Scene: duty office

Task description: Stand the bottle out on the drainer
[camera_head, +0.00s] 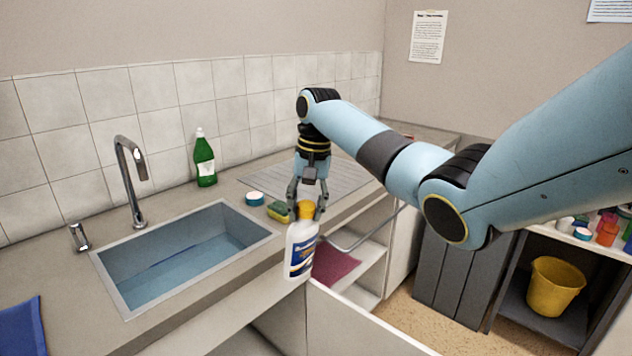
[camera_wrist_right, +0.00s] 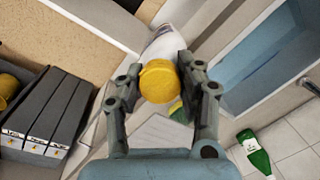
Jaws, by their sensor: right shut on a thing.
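A white bottle (camera_head: 301,248) with a yellow cap and a blue label hangs upright in front of the counter edge, above the open drawer. My right gripper (camera_head: 306,208) is shut on it at the yellow cap. In the right wrist view the yellow cap (camera_wrist_right: 158,82) sits between the two fingers of the right gripper (camera_wrist_right: 160,85). The drainer (camera_head: 335,178), a grey ribbed surface, lies on the counter behind the gripper, partly hidden by the arm. My left gripper is not in view.
The sink (camera_head: 185,255) lies left of the bottle. A green bottle (camera_head: 204,160), a sponge (camera_head: 278,211) and a small white-and-blue tub (camera_head: 255,198) stand on the counter. The open drawer front (camera_head: 360,325) juts out below. The drainer's visible part is bare.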

